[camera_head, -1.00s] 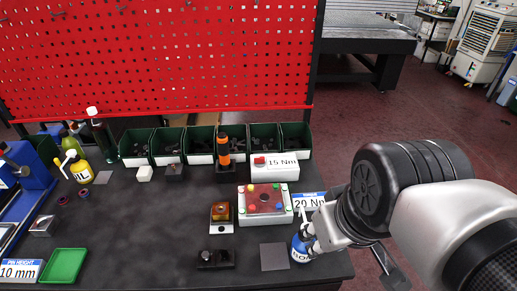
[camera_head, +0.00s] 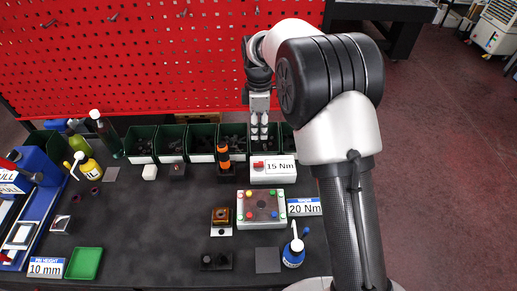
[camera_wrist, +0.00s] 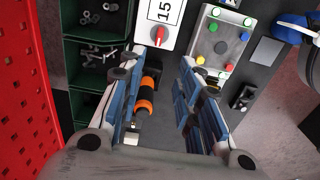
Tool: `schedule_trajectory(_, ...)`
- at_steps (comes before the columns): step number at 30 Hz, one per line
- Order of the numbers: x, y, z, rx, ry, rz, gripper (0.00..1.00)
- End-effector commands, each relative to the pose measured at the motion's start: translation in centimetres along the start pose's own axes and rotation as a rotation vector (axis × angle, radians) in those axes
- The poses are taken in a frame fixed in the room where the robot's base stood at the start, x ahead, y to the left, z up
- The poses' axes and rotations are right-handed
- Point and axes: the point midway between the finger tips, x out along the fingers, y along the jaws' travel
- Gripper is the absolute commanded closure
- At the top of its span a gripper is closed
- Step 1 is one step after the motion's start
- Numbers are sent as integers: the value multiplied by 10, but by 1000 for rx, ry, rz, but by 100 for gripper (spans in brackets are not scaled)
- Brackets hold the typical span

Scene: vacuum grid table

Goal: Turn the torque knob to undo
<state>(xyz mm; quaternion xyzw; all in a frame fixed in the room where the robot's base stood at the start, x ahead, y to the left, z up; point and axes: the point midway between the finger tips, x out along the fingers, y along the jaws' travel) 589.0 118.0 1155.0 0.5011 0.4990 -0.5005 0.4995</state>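The torque knob (camera_head: 258,165) is a small red knob on the left of a white box (camera_head: 273,179) with a "15 Nm" label. The red knob (camera_wrist: 158,36) also shows in the wrist view, just beyond my fingertips. My gripper (camera_head: 259,136) points down over the green bins, close behind the white box. In the wrist view my gripper (camera_wrist: 160,68) is open, its fingers wide apart with nothing between their tips. The gripper does not touch the knob. A "20 Nm" sign (camera_head: 304,207) lies to the right of the button plate.
An orange and black screwdriver (camera_head: 223,157) stands upright left of the box. A plate with coloured buttons (camera_head: 261,207) lies in front. A blue bottle (camera_head: 292,254) stands at the front right. Green bins (camera_head: 171,142) line the back below the red pegboard (camera_head: 150,60).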

Motion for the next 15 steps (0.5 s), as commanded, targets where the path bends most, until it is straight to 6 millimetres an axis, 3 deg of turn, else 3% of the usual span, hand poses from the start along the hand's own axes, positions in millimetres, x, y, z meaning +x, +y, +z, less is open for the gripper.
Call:
schedule_trajectory(5,21,1,-1,-10,-1,-5,68)
schedule_trajectory(15,93,0,0,-8,-1,-6,68)
